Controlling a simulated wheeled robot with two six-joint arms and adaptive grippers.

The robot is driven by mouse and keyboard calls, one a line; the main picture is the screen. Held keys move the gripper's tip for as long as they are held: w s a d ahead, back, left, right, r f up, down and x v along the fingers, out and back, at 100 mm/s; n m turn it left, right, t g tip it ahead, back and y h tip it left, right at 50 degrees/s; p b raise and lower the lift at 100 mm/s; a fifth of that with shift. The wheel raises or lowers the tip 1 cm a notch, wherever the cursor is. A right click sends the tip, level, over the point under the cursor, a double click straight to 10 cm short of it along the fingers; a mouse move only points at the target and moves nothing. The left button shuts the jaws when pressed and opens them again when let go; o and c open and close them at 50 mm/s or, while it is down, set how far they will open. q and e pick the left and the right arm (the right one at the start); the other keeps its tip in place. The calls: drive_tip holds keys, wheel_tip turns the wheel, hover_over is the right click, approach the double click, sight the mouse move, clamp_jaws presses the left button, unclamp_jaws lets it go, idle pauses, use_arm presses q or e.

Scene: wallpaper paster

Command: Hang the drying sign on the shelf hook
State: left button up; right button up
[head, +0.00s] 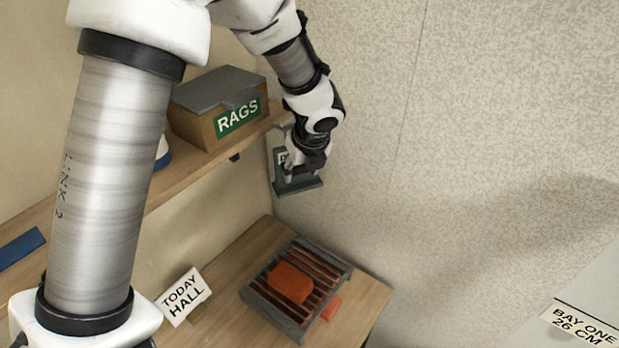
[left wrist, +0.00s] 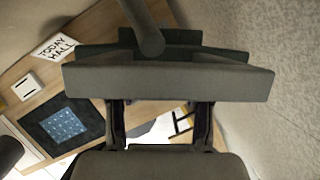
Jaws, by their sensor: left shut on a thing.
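My left gripper (head: 300,170) is shut on the drying sign (head: 313,184), a dark green piece with a pale label mostly hidden behind the fingers. It holds the sign in the air beside the right end of the wooden shelf (head: 188,183), above the lower worktop. In the left wrist view the sign (left wrist: 165,82) spans across the fingers as a dark bar. A small dark piece (head: 235,157) under the shelf's front edge may be the hook; its shape is too small to tell. My right gripper is out of view.
A RAGS box (head: 215,110) stands on the shelf. A patterned wall (head: 480,120) closes the right side.

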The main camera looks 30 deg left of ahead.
use_arm(q)
drive_tip(key=shift+w+a+f+b, duration=0.15)
drive_tip(key=shift+a+f+b, duration=0.15)
drive_tip(key=shift+a, duration=0.4)
drive_tip(key=shift+a+b, duration=0.35)
drive_tip(key=shift+a, duration=0.2)
drive_tip(key=shift+a+f, duration=0.2)
drive_tip(key=shift+a, duration=0.2)
drive_tip(key=shift+a+f, duration=0.1)
drive_tip(key=shift+a, duration=0.05)
drive_tip(key=o, duration=1.3)
